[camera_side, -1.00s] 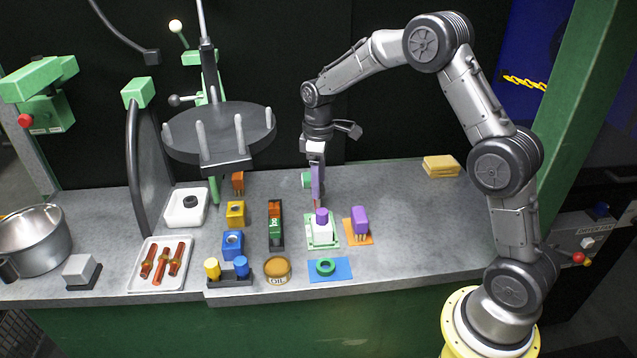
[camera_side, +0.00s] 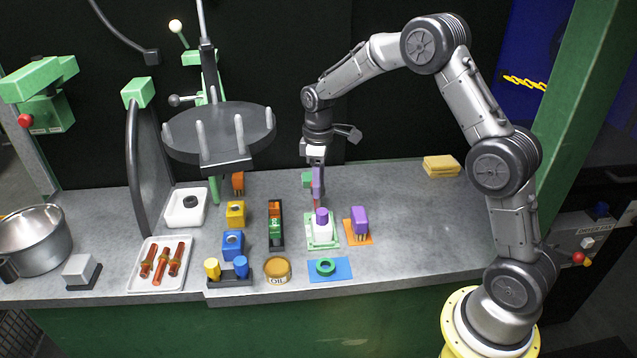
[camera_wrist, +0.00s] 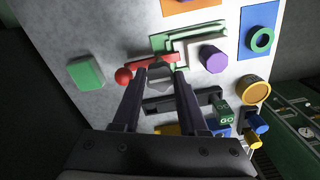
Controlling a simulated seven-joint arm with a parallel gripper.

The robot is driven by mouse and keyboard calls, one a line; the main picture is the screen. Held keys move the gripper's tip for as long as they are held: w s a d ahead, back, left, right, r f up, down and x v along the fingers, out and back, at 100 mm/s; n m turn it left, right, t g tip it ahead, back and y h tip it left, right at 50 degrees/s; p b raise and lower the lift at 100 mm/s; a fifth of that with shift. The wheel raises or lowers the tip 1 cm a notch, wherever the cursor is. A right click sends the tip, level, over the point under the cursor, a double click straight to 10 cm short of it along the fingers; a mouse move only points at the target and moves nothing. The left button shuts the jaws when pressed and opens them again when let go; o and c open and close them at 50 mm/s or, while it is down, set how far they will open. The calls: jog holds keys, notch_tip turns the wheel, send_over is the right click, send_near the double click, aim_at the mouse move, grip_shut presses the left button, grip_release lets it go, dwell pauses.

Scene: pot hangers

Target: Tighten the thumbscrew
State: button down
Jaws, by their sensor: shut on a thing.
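My gripper (camera_side: 318,198) points down near the back of the counter, behind the white block with the purple top. In the wrist view, my gripper (camera_wrist: 160,78) is shut on a small grey piece (camera_wrist: 159,71), which I take for the thumbscrew. A red bar with a red ball end (camera_wrist: 124,76) crosses at the fingertips. The fingers hide much of this piece, and I cannot tell how it is seated. A green block (camera_wrist: 87,73) shows to the left of the fingers in the wrist view, and a green part (camera_side: 307,179) shows beside them in the side view.
The white block with a purple top (camera_side: 321,230) and a purple block on an orange base (camera_side: 359,222) stand in front of my gripper. A black tray (camera_side: 275,240) with coloured blocks is left of them. The dark pot rack (camera_side: 218,133) rises further left.

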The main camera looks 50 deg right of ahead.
jog(key=shift+m, duration=0.3)
jog(key=m, duration=0.4)
jog(key=shift+m, duration=0.3)
jog(key=m, duration=0.4)
jog(key=shift+r, duration=0.1)
jog(key=m, duration=0.5)
jog(key=shift+m, duration=0.4)
jog(key=m, duration=0.4)
jog(key=shift+m, duration=0.4)
jog(key=shift+c, duration=2.2)
grip_release()
